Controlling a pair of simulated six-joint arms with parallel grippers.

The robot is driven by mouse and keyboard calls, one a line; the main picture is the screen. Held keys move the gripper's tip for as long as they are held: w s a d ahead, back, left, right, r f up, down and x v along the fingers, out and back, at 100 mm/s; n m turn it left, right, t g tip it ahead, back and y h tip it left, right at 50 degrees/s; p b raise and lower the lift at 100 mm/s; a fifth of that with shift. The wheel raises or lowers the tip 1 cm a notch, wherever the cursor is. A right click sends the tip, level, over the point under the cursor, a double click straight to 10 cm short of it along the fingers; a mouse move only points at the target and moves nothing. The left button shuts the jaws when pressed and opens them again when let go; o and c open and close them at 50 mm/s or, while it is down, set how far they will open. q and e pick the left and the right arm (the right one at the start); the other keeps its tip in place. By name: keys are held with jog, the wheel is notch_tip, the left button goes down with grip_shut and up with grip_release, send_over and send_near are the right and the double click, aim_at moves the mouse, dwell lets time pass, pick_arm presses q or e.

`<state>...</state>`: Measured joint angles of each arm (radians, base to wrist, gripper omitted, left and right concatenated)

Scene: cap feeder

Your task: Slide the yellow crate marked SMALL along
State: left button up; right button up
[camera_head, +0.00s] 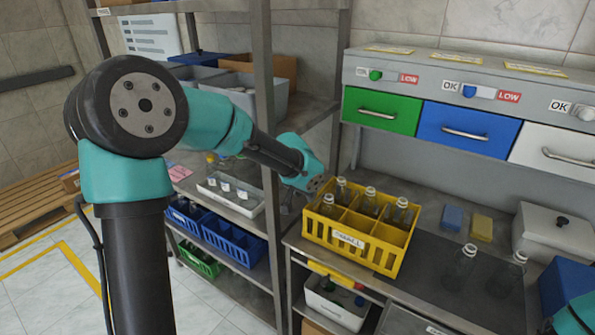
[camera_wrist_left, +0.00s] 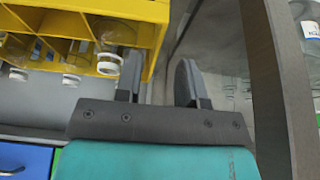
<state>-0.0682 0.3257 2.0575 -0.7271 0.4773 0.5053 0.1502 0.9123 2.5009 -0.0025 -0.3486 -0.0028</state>
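The yellow crate (camera_head: 385,262) marked SMALL stands upright on the metal counter and holds several clear bottles in its compartments; at least one front compartment looks empty. Its label (camera_head: 348,238) faces front. My left gripper (camera_head: 313,186) is at the crate's back left corner. In the left wrist view, the two dark fingers of the gripper (camera_wrist_left: 158,78) are apart, and the crate's yellow end wall (camera_wrist_left: 157,45) reaches toward the gap between them. Whether a finger touches the wall I cannot tell.
Two clear bottles (camera_head: 462,268) stand on the counter right of the crate. A blue sponge (camera_head: 452,218) and a yellow sponge (camera_head: 482,228) lie behind them. Green (camera_head: 380,111), blue (camera_head: 468,131) and white drawers are above. A shelf post (camera_head: 267,130) stands close left of the gripper.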

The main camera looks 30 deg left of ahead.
pick_arm(q)
jog(key=v, duration=1.1)
jog(key=shift+r, duration=0.35)
jog(key=shift+f, duration=0.1)
jog(key=s+d+f+g+h, duration=0.1)
jog(key=s+d+f, duration=0.3)
jog(key=f, duration=0.7)
jog(key=s+d+f+g+h, duration=0.1)
jog(key=s+d+f+g, duration=0.15)
jog(key=f, duration=0.85)
jog(key=s+d+f+g+h, duration=0.1)
jog(key=s+d+f, duration=0.35)
jog(key=f, duration=0.65)
jog(key=s+a+f+n, duration=0.3)
jog(key=s+f, duration=0.6)
jog(key=f, duration=0.4)
jog(key=shift+a+t, duration=0.25)
jog(key=shift+t, duration=0.1)
